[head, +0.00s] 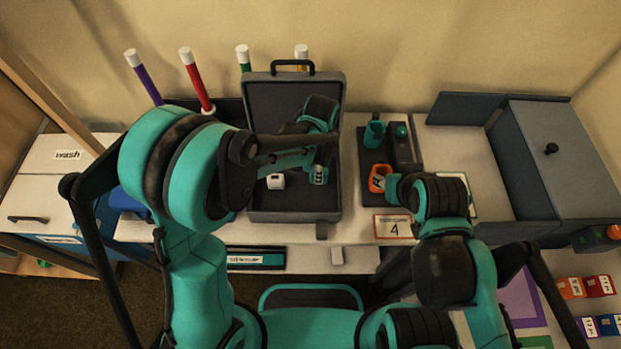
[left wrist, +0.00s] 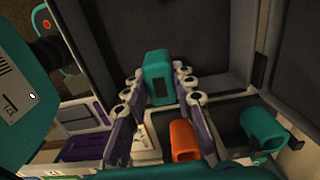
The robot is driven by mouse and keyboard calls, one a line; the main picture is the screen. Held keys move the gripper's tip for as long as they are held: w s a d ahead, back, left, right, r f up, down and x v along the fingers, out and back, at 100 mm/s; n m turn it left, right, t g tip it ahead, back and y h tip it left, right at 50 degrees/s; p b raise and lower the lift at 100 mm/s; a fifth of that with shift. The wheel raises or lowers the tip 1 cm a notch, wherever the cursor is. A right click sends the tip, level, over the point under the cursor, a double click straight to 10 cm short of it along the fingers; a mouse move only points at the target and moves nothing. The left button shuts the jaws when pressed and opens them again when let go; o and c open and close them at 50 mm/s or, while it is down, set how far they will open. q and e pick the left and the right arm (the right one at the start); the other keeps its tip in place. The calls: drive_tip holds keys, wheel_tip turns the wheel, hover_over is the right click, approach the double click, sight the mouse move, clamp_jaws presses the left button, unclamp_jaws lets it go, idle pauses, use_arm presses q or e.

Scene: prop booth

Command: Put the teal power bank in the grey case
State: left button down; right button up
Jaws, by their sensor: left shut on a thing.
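The grey case (head: 262,100) stands open on the white counter in the head view, lid raised at the back. My left gripper (head: 298,178) hangs over its open base. In the left wrist view my left gripper (left wrist: 160,98) is shut on the teal power bank (left wrist: 158,66), a block with a dark face, held between the two purple fingers. In the head view my left arm hides the power bank, so its height above the case floor cannot be told. My right arm ends beside the orange item, and its fingers cannot be made out.
Right of the case, a dark tray (head: 404,160) holds a teal item (head: 374,134) and an orange item (head: 377,172). A card marked 4 (head: 393,227) is in front. A grey box with a knob (head: 550,165) stands far right. Several white-capped coloured sticks stand behind the case.

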sight(312, 179)
use_arm(q)
drive_tip(key=shift+w+a+f, duration=0.25)
drive_tip(key=shift+a+f, duration=0.15)
drive_tip(key=shift+a, duration=0.1)
drive_tip(key=shift+w+a+f, duration=0.25)
drive_tip(key=shift+a+f, duration=0.15)
drive_tip(key=shift+a, duration=0.1)
drive_tip(key=shift+f+b, duration=0.8)
drive_tip(key=shift+f, duration=1.1)
drive_tip(key=shift+f, duration=0.15)
drive_tip(key=c, duration=1.3)
unclamp_jaws()
drive_tip(key=shift+o, duration=0.2)
